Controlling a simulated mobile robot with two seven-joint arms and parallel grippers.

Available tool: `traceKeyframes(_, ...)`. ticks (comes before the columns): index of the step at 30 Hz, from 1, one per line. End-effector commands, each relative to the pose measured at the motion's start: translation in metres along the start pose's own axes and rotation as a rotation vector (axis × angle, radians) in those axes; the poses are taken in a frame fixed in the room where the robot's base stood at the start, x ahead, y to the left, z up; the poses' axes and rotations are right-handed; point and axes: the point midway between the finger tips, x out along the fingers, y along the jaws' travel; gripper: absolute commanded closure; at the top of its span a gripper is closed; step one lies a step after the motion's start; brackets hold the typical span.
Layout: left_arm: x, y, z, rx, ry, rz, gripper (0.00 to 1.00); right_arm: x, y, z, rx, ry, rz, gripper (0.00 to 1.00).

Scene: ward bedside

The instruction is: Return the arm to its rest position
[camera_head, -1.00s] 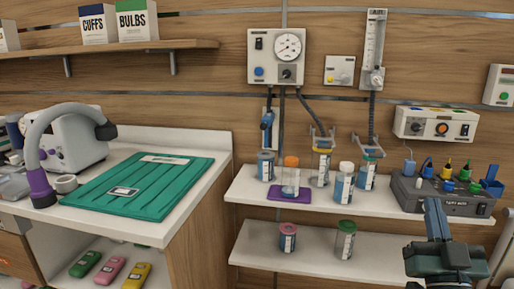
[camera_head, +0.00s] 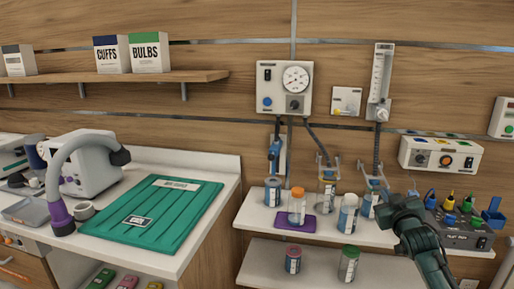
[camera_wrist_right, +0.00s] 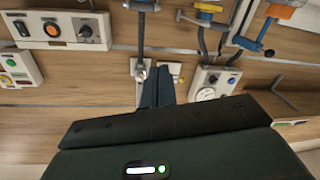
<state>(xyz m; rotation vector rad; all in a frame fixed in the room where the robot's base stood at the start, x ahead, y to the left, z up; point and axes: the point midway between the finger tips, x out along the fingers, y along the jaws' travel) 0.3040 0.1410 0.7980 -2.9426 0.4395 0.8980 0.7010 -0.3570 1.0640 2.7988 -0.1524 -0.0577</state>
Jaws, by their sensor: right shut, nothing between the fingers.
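My right arm comes in from the lower right in the head view. Its dark gripper (camera_head: 400,212) is raised in front of the shelf's right part, beside the grey box with coloured plugs (camera_head: 465,232). In the right wrist view the two dark fingers (camera_wrist_right: 157,85) are together with nothing between them. They point toward the wall panel. My left gripper is not in view.
The upper wall shelf (camera_head: 262,215) holds several bottles, one orange-capped (camera_head: 297,205) on a purple mat (camera_head: 296,226). Two bottles stand on the lower shelf (camera_head: 262,262). A green mat (camera_head: 155,225) lies on the left counter. Wall gauges (camera_head: 284,88) hang behind.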

Motion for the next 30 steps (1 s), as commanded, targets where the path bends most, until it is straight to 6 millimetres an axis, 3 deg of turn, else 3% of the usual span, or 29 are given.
traceKeyframes(1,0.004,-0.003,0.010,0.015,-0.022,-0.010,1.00,-0.002,-0.006,0.014,0.002,-0.063,-0.021,1.00)
traceKeyframes(5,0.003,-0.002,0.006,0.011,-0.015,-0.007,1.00,-0.032,-0.048,0.055,-0.001,-0.096,-0.083,1.00)
traceKeyframes(11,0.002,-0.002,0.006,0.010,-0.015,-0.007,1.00,-0.094,-0.109,0.115,0.013,-0.171,-0.187,1.00)
traceKeyframes(14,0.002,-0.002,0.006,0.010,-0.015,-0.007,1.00,-0.142,-0.145,0.148,0.033,-0.223,-0.252,1.00)
traceKeyframes(18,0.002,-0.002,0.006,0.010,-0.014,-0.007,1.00,-0.228,-0.193,0.187,0.083,-0.309,-0.347,1.00)
traceKeyframes(24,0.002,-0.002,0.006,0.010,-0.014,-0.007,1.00,-0.343,-0.236,0.209,0.173,-0.426,-0.443,1.00)
traceKeyframes(27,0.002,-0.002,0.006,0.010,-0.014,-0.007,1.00,-0.381,-0.246,0.210,0.208,-0.468,-0.467,1.00)
traceKeyframes(30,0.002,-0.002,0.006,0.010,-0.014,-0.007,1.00,-0.403,-0.250,0.209,0.230,-0.492,-0.480,1.00)
